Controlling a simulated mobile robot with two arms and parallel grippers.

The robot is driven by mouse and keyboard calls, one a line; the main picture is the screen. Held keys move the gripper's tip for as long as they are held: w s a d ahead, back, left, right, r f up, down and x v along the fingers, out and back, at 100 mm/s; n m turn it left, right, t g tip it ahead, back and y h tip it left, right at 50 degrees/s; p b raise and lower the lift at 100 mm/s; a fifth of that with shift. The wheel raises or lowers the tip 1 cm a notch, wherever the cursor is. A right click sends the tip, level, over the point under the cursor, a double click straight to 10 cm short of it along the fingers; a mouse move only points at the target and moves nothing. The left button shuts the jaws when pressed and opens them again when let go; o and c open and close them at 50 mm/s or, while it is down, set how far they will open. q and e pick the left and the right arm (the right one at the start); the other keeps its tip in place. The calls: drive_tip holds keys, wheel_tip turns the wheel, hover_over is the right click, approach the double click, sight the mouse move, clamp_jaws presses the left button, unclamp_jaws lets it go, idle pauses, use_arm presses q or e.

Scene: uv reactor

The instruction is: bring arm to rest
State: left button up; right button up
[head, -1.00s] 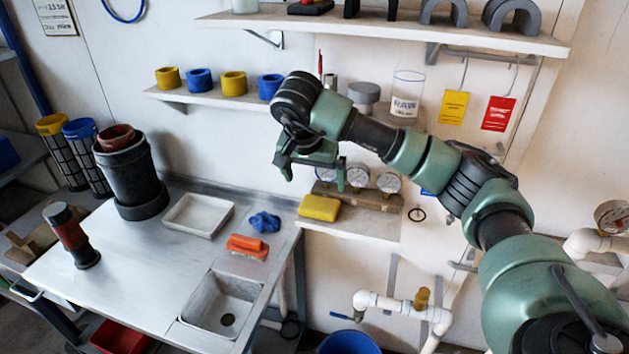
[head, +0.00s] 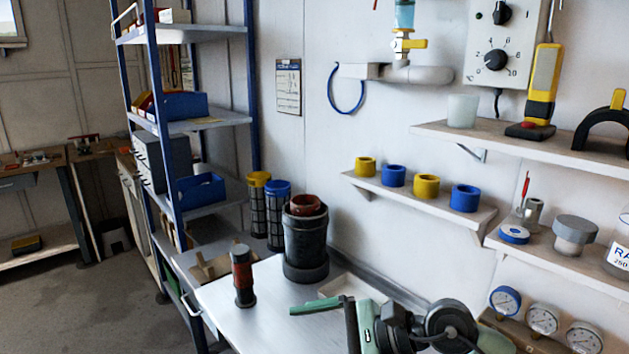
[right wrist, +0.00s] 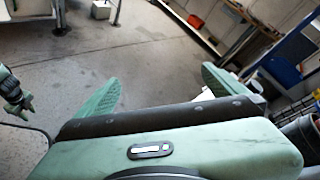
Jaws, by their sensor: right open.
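My right arm shows at the bottom of the head view, with its right gripper (head: 335,312) over the metal bench (head: 290,325). In the right wrist view the right gripper (right wrist: 161,75) has its two green fingers spread wide, with nothing between them but the floor beyond. A green and black gripper at the left edge of the right wrist view looks like my left gripper (right wrist: 18,103). It is small and partly cut off, so its jaws are unclear. The head view does not show it.
On the bench stand a black cylindrical vessel (head: 306,245), a red and black tool (head: 242,276) and a white tray (head: 345,287), partly hidden by my arm. Wall shelves with colored rings (head: 426,186) and gauges (head: 543,320) are at right. Open floor (head: 75,295) lies at left.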

wheel_tip(320, 180, up, 9)
drive_tip(key=s+a+m+t+y, duration=0.2)
drive_tip(key=m+t+y, duration=0.1)
drive_tip(key=m+y, duration=0.4)
drive_tip(key=w+d+r+m+t+h, duration=0.35)
drive_tip(key=d+m+t, duration=0.25)
drive_tip(key=m+t, duration=0.65)
drive_tip(key=d+f+m+g+h, duration=0.1)
drive_tip(key=d+f+m+h, duration=1.55)
drive_tip(key=m, duration=1.05)
drive_tip(key=s+d+f+m+g+h, duration=0.2)
drive_tip(key=s+f+m+g, duration=0.45)
drive_tip(key=s+f, duration=0.5)
drive_tip(key=s+f+m+g+y, duration=0.1)
drive_tip(key=s+f+m+g, duration=0.1)
drive_tip(key=s+f+g, duration=0.4)
drive_tip(key=s+f+m+g+y, duration=0.1)
drive_tip(key=s+f+m, duration=0.15)
drive_tip(key=s, duration=0.55)
wheel_tip(320, 180, down, 27)
drive_tip(key=s+n+g, duration=0.1)
drive_tip(key=g, duration=0.1)
drive_tip(key=s+d+f, duration=0.2)
drive_tip(key=s+f, duration=1.4)
drive_tip(key=s, duration=0.1)
drive_tip(key=shift+g, duration=0.4)
